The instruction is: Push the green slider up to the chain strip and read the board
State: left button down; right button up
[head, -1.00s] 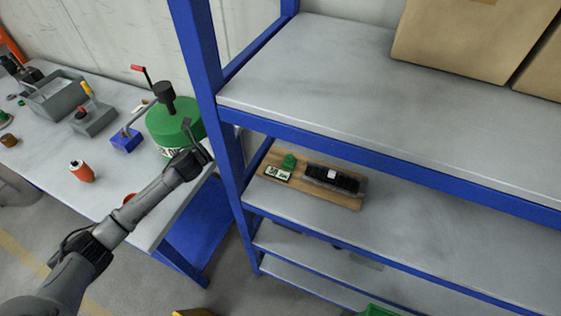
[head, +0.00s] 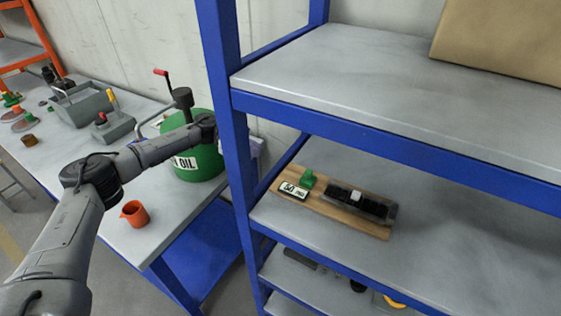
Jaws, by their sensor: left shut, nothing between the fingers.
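A wooden board (head: 340,223) lies on the middle shelf of the blue rack. A small green slider (head: 308,180) sits near its left end, just left of the black chain strip (head: 372,206), with a small gap seeming to show between them. A white block (head: 355,197) is on the strip. A small white label plate (head: 293,190) with dark print, perhaps starting "50", is in front of the slider. My left gripper (head: 207,122) is shut and empty beside the rack's front left post, well away from the slider; its fingertips are hard to make out. My right gripper is out of view.
The blue rack post (head: 228,130) and upper shelf (head: 400,85) stand close to my left arm and above the board. A green oil drum (head: 200,160) and an orange cup (head: 134,213) stand on the workbench at left. The shelf right of the board is clear.

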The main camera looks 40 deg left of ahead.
pick_arm(q)
jog(key=p, duration=0.1)
send_near(313, 182)
jog(key=w+d, duration=0.1)
jog(key=d, duration=0.1)
jog(key=w+d, duration=0.1)
jog(key=shift+w+d+r, duration=0.35)
jog(key=shift+w+r, duration=0.05)
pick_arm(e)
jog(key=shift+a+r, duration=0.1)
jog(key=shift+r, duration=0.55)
pick_arm(q)
jog(key=x, duration=0.4)
jog(key=shift+s+d+r+b, duration=0.2)
jog(key=shift+d+r+b, duration=0.2)
jog(key=shift+d, duration=0.4)
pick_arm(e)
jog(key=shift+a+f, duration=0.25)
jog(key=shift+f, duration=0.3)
